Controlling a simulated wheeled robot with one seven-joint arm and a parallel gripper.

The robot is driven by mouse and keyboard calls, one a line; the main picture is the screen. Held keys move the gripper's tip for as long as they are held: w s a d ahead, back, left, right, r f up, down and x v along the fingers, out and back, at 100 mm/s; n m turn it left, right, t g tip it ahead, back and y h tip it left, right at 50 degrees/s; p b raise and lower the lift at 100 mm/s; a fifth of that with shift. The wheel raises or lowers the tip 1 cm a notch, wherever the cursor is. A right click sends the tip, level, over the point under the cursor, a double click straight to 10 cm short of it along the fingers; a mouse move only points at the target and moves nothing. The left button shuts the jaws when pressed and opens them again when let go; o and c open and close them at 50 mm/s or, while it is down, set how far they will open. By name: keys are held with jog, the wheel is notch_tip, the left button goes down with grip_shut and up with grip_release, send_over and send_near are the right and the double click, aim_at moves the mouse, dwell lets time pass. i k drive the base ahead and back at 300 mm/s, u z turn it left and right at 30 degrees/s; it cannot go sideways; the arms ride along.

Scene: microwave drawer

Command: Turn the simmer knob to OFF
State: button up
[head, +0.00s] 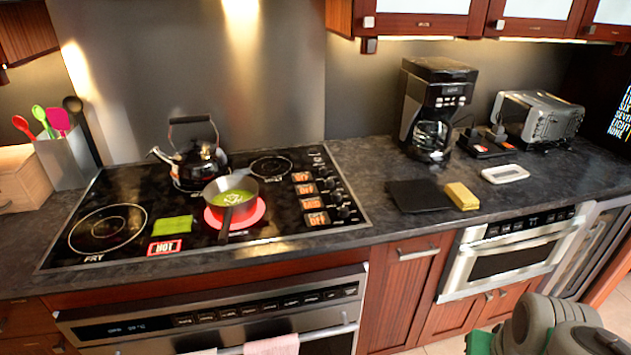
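The black glass cooktop (140,185) is set in the counter at left centre. A column of several black knobs (337,190) runs along its right side. Orange labels (312,203) sit beside the knobs; some seem to read OFF, the others are too small to read surely. I cannot tell which knob is the simmer one. One burner (258,212) glows red under a small pan (230,197) with green contents. My gripper is not in view; only grey rounded parts of my arm show at the bottom right, well away from the knobs.
A kettle (190,162) stands at the back of the cooktop. A coffee maker (433,105), a black board (418,196) and a yellow block (461,196) are on the counter to the right. A microwave drawer (510,255) is below. Oven handle and pink towel (272,345) are in front.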

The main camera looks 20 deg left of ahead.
aim_at(337, 197)
jog(key=u, duration=0.7)
jog(key=i, duration=0.7)
jog(key=u, duration=0.9)
jog(key=i, duration=0.6)
